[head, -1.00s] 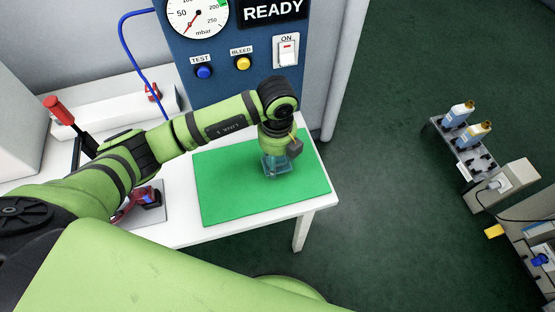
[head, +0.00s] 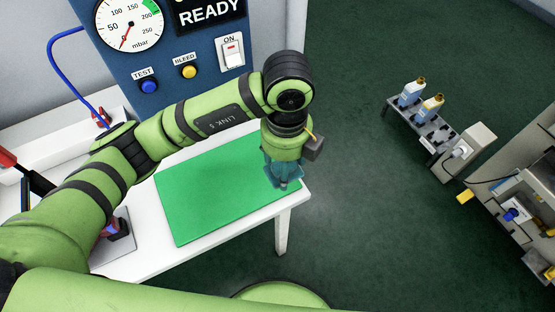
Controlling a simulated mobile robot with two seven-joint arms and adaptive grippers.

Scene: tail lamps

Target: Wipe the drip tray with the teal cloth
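My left gripper (head: 283,184) points down over the right edge of the green mat on the white table. Teal material, which looks like the teal cloth (head: 270,172), surrounds its fingers and flares out below the green wrist. The gripper appears shut on it, though the fingers are mostly hidden. I cannot tell whether the cloth touches the mat. I cannot make out a drip tray. My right gripper is not in view.
The green mat (head: 210,195) is otherwise bare. A blue panel (head: 165,50) with gauge and buttons stands behind the table. At right, across open dark floor (head: 350,200), a grey rack (head: 436,134) holds two bottles (head: 411,92), beside grey equipment (head: 470,148).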

